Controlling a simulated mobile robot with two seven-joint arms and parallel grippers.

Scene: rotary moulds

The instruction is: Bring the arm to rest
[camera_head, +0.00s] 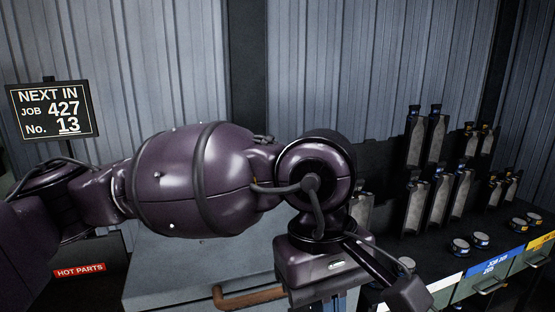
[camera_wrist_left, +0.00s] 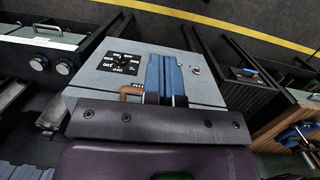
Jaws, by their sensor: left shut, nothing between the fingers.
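My left arm, dark purple, comes in from the left of the head view and stretches across the middle. Its wrist bends down above the right part of a grey cabinet (camera_head: 190,265). In the left wrist view my left gripper (camera_wrist_left: 167,62) shows its blue fingers together, with nothing between them. The fingers lie in front of the grey cabinet's face (camera_wrist_left: 205,95), beside a black dial (camera_wrist_left: 122,60) and a brown handle (camera_wrist_left: 130,91). In the head view the fingertips are mostly cut off at the bottom edge. My right gripper is not in view.
A black rack at the right holds several upright metal moulds (camera_head: 436,140). Round dark-topped pieces (camera_head: 460,246) stand before it, above labelled drawers (camera_head: 490,283). The brown handle (camera_head: 250,298) sticks out near the wrist. A job sign (camera_head: 52,110) and a "HOT PARTS" label (camera_head: 79,271) are left.

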